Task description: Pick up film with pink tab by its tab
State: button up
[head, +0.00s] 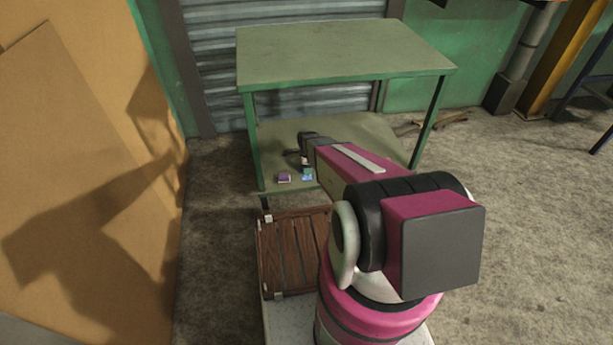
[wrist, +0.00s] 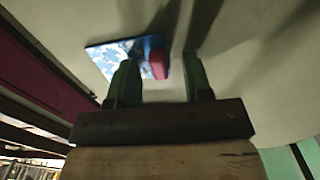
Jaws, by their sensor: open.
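The film (wrist: 108,56) is a small flat sheet with a blue and white pattern, lying on the pale lower shelf. Its pink tab (wrist: 157,63) is at its right edge in the wrist view. My gripper (wrist: 160,82) is open. Its two green fingers are on either side of the tab in the picture, and the left one covers part of the film. Whether the fingertips touch the shelf cannot be told. In the head view a small blue patch, likely the film (head: 307,175), shows just below my gripper (head: 305,167); the tab cannot be made out there.
A small purple and white object (head: 284,177) lies left of the blue patch, near the shelf's front edge. The green table top (head: 345,52) is above the lower shelf (head: 375,135), with legs at the corners. A brown slatted crate (head: 290,250) stands in front.

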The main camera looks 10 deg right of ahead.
grip_shut()
jog(key=shift+r, duration=0.15)
